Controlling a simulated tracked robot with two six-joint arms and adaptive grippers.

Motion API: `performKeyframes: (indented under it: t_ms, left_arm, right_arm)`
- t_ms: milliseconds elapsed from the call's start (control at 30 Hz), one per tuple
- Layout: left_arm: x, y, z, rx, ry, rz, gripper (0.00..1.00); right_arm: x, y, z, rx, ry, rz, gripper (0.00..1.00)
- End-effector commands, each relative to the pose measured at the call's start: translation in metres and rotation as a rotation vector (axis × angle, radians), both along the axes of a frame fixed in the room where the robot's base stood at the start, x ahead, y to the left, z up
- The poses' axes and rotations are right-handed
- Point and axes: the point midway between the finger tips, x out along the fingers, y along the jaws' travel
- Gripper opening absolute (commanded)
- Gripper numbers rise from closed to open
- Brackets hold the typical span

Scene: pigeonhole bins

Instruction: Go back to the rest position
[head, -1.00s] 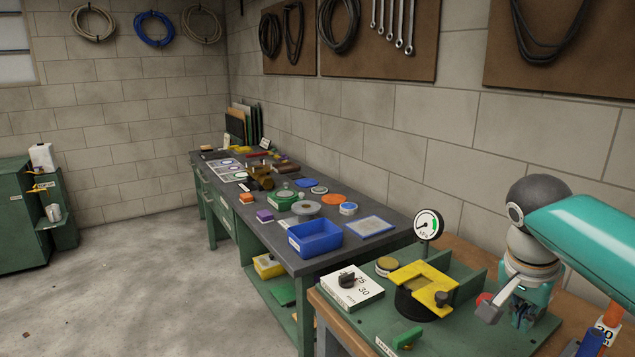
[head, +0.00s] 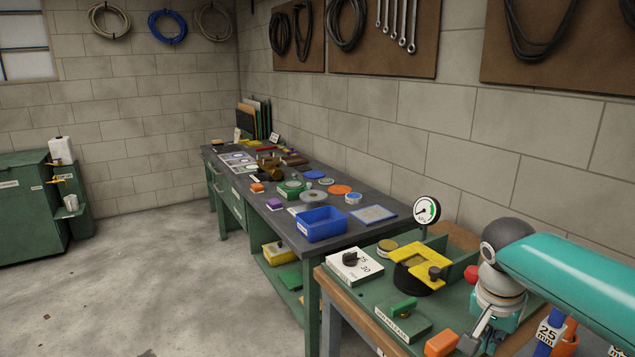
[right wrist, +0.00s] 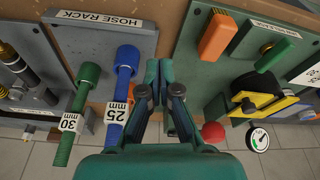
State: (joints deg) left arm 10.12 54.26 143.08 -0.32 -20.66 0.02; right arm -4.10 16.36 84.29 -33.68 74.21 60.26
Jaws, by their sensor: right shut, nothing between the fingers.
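My right gripper (head: 474,334) is low at the right of the head view, under my teal arm, beside the green-topped bench. In the right wrist view the right gripper (right wrist: 159,68) has its fingertips together with nothing between them. It is in front of the bench edge, between the blue hose (right wrist: 125,75) tagged 25 mm and the panel with the orange block (right wrist: 217,36). I cannot tell whether it touches anything. My left gripper is not in view.
The hose rack (right wrist: 140,35) also holds a green hose (right wrist: 80,105) tagged 30 mm. A blue bin (head: 321,224) stands on the long bench.

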Motion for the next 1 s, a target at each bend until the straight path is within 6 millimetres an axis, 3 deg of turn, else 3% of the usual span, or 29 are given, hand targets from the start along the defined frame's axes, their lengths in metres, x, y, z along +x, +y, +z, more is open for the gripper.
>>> performKeyframes:
  t_ms: [267, 433, 600, 700, 833, 1000]
  left_arm:
    - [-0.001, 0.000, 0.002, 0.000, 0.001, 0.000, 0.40]
    - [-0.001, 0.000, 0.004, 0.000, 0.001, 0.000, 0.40]
    - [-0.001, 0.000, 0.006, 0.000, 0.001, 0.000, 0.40]
    - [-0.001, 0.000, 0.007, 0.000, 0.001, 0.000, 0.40]
    - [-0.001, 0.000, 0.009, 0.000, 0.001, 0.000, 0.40]
    - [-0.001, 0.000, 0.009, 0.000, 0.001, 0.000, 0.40]
  right_arm:
    - [0.012, 0.047, -0.101, 0.107, 0.061, 0.241, 0.00]
    - [-0.008, 0.101, -0.205, 0.251, 0.097, 0.447, 0.00]
    - [-0.068, 0.156, -0.307, 0.407, 0.091, 0.602, 0.00]
    - [-0.114, 0.178, -0.349, 0.462, 0.074, 0.652, 0.00]
    - [-0.164, 0.191, -0.379, 0.476, 0.061, 0.688, 0.00]
    - [-0.197, 0.193, -0.392, 0.460, 0.056, 0.714, 0.00]
